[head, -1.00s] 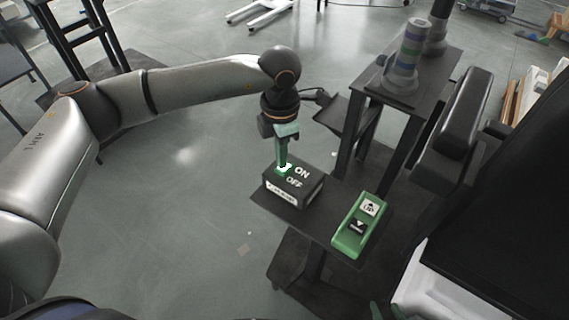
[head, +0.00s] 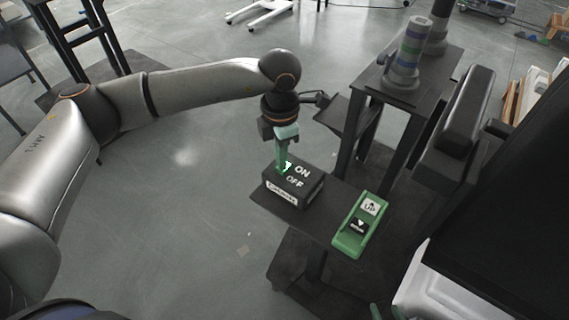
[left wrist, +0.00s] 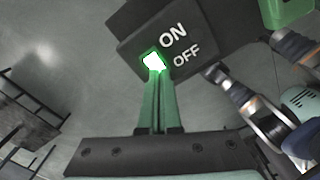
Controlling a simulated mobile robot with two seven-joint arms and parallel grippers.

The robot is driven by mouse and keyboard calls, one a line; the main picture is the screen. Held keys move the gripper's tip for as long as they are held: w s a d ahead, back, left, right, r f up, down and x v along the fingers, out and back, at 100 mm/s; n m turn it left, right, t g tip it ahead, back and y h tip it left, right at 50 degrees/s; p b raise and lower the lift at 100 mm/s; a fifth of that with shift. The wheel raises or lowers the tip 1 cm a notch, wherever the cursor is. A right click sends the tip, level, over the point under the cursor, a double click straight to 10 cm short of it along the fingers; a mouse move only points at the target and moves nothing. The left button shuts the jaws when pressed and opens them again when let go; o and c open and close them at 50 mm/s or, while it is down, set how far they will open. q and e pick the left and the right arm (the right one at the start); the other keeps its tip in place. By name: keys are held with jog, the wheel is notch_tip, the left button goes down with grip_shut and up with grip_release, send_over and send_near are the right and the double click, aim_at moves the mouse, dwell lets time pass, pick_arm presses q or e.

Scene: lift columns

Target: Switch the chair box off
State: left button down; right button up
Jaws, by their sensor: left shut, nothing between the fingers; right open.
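The chair box (head: 294,185) is a black box marked ON and OFF, with a white label on its front face, on a dark shelf (head: 262,207). Its switch (left wrist: 154,61) is lit white with a green rim in the left wrist view. My left gripper (head: 283,167) is shut and empty, pointing down with its green fingertips at the switch; they partly cover it in the head view. In the left wrist view the fingertips (left wrist: 157,75) lie at the near edge of the switch; whether they touch it I cannot tell. At the bottom edge, green tips of my right gripper (head: 376,312) barely show.
A green control box (head: 360,225) with UP and DOWN buttons lies to the right on the same shelf. A dark stand (head: 385,100) bears a banded column (head: 407,55) behind. A black padded chair part (head: 462,115) is at right. Open floor lies left.

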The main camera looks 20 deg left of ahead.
pick_arm(q)
jog(key=shift+f+b, duration=0.35)
jog(key=shift+f, duration=0.15)
jog(key=shift+r, duration=0.15)
jog(key=shift+r+p, duration=2)
jog(key=shift+r, duration=1.45)
jog(key=shift+f, duration=0.1)
